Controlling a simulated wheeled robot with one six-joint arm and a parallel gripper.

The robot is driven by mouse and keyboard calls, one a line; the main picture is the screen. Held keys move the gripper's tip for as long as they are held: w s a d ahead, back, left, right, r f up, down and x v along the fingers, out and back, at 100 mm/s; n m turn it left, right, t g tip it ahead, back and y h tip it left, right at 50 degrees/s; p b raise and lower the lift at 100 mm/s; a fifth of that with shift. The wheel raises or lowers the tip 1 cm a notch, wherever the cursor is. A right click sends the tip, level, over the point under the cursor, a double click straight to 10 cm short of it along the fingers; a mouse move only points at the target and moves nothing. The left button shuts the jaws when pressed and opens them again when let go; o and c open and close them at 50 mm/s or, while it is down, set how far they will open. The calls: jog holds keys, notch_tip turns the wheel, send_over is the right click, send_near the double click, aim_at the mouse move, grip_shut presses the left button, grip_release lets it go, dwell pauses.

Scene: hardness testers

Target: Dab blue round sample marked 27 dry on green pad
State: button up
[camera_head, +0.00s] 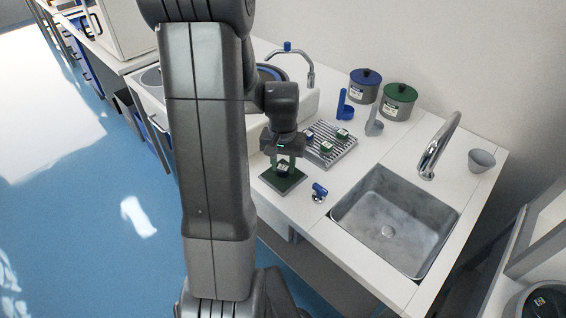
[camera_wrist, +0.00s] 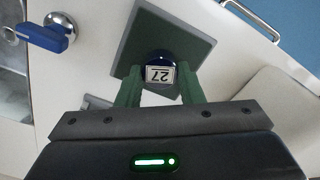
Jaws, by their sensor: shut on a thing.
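The blue round sample marked 27 (camera_wrist: 160,72) is between the green fingers of my gripper (camera_wrist: 160,90) in the wrist view, its white label facing the camera. My gripper (camera_head: 284,165) is shut on it and points down over the green pad (camera_head: 277,184). The pad lies on the white counter and also shows behind the sample in the wrist view (camera_wrist: 190,40). The sample is at or just above the pad; I cannot tell if they touch.
A ribbed rack (camera_head: 333,150) with green samples stands behind. Blue-lidded (camera_head: 365,88) and green-lidded (camera_head: 398,102) pots and a faucet (camera_head: 437,148) stand farther back.

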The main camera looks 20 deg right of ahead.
aim_at(283, 167)
jog(key=shift+f, duration=0.3)
dwell(1.4)
jog(key=shift+r, duration=0.15)
dwell(1.8)
jog(key=shift+r+p, duration=2.65)
jog(key=shift+r, duration=0.8)
jog(key=shift+f, duration=0.1)
